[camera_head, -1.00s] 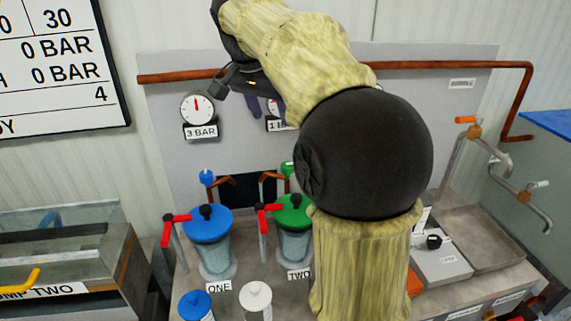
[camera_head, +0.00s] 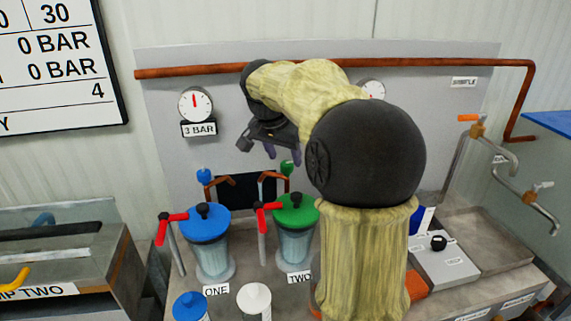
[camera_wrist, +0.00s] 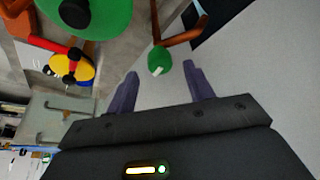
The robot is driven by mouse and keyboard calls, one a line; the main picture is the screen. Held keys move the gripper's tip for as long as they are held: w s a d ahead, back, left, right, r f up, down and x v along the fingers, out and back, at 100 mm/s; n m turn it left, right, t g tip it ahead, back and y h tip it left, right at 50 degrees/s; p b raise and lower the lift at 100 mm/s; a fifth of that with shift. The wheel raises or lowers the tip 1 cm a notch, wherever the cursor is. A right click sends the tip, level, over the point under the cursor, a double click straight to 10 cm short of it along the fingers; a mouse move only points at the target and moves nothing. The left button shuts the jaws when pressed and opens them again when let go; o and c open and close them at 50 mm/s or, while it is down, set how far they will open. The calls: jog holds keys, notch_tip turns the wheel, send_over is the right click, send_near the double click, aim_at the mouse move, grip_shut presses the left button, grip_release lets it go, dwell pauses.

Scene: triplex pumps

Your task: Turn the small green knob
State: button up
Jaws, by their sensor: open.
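The small green knob (camera_head: 287,168) sits on a copper pipe just behind the green-lidded canister. In the wrist view the knob (camera_wrist: 159,61) has a pale mark and lies ahead of my fingertips, between their lines and nearer the left finger. My gripper (camera_head: 269,151) hangs above and slightly left of the knob in the head view, fingers pointing down. In the wrist view my gripper (camera_wrist: 162,82) is open and empty, with its two purple fingers apart. I see no contact with the knob.
The green lid (camera_head: 295,209) with its black top knob and a red-handled lever (camera_head: 268,207) stand close in front. A blue-lidded canister (camera_head: 206,224) and a small blue knob (camera_head: 204,175) are to the left. A grey panel with gauges (camera_head: 195,104) rises behind.

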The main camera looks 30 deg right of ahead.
aim_at(287, 169)
jog(key=shift+x, duration=1.35)
jog(key=shift+r, duration=0.1)
jog(key=c, duration=1)
